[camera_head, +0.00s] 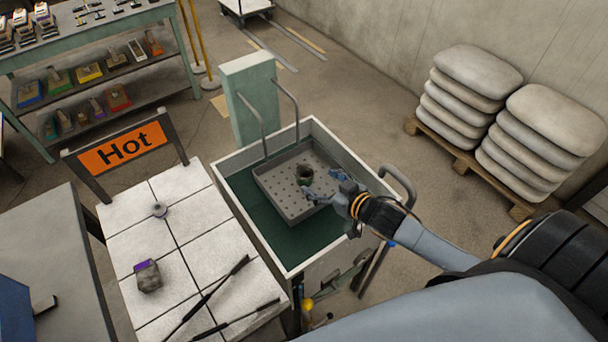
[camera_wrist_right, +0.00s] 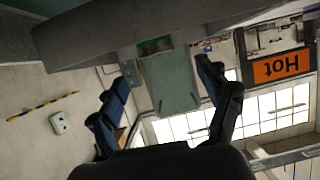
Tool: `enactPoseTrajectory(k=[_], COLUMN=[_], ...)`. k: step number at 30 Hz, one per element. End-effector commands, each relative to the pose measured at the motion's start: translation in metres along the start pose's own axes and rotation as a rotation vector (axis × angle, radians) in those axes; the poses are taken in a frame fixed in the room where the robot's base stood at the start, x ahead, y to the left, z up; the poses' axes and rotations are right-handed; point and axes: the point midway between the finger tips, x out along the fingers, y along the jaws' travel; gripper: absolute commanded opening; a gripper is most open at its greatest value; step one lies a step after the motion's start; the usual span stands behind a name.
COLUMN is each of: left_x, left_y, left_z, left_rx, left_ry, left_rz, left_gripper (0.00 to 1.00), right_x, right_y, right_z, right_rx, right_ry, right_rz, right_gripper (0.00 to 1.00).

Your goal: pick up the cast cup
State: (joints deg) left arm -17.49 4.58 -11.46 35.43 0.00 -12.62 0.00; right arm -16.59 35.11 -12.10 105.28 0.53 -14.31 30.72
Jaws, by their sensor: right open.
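The cast cup (camera_head: 305,174) is a small, dark, round cup. It sits upright on the perforated floor of a grey basket (camera_head: 282,207), inside an open tank (camera_head: 240,218) with a dark green interior. My right gripper (camera_head: 324,184) reaches in from the right at the cup's right side, its fingers open and pointing toward it. I cannot tell whether a finger touches the cup. In the right wrist view the gripper (camera_wrist_right: 163,75) shows its two fingers spread, with a grey shape across the top that I cannot identify surely. My left gripper is not in view.
The tank's walls and the basket's upright handles (camera_head: 294,108) stand around the cup. A tiled table (camera_head: 190,220) with long tools and a Hot sign (camera_head: 124,149) lies left. Pallets of sacks (camera_head: 470,100) stand right; floor between is open.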

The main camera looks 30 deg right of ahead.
Motion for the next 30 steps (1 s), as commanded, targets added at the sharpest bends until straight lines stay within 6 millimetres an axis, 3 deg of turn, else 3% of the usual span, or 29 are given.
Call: enactPoseTrajectory(k=[5, 14, 22, 30], left_x=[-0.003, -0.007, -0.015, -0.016], left_y=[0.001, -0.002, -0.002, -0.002], left_z=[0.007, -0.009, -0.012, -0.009], left_rx=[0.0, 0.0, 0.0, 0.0], left_ry=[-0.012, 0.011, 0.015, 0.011], left_rz=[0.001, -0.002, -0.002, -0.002], left_gripper=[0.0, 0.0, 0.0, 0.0], right_x=[0.026, 0.043, 0.075, 0.086], right_y=[0.001, 0.002, 0.006, 0.006], right_z=[-0.002, 0.0, 0.004, 0.006], right_rx=[0.0, 0.0, 0.0, -0.001], right_ry=[0.002, 0.0, 0.001, -0.001], right_rz=[0.001, 0.001, 0.001, 0.0], right_gripper=[0.78, 0.78, 0.78, 0.78])
